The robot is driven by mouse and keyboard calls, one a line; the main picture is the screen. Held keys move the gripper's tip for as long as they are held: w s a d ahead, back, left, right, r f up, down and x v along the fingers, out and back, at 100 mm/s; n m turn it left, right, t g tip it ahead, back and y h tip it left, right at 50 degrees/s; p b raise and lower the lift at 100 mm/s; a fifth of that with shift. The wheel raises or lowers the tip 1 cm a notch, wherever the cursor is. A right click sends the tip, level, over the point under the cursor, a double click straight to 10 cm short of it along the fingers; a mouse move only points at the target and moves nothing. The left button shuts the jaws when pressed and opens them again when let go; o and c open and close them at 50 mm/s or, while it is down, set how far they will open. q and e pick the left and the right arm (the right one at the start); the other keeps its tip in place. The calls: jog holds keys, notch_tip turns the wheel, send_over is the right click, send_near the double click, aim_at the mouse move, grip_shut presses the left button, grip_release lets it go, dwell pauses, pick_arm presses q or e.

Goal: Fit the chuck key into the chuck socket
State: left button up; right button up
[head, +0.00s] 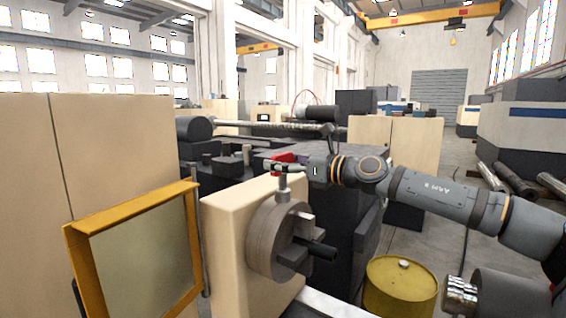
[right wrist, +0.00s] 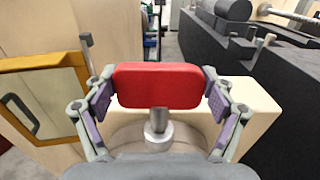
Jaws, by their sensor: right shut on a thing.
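The chuck key has a red handle, seen in the head view (head: 284,158) and in the right wrist view (right wrist: 157,85). My right gripper (head: 279,166) is shut on this handle, one finger at each end. The key's grey shaft (right wrist: 158,120) points down from the handle to a wider metal collar (right wrist: 158,138) on top of the round grey chuck (head: 272,240). The key looks upright over the collar. I cannot tell how deep its tip sits, or whether it is inside the socket. My left gripper is not in view.
The chuck sits on a cream headstock (head: 228,235). A yellow-framed guard panel (head: 135,250) stands left of it. Dark machine blocks (head: 345,165) lie behind, and a yellow barrel (head: 400,290) stands at lower right. Open floor (head: 440,240) lies to the right.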

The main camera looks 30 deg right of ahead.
jog(key=shift+f, duration=0.25)
jog(key=o, duration=1.2)
jog(key=shift+r, duration=0.1)
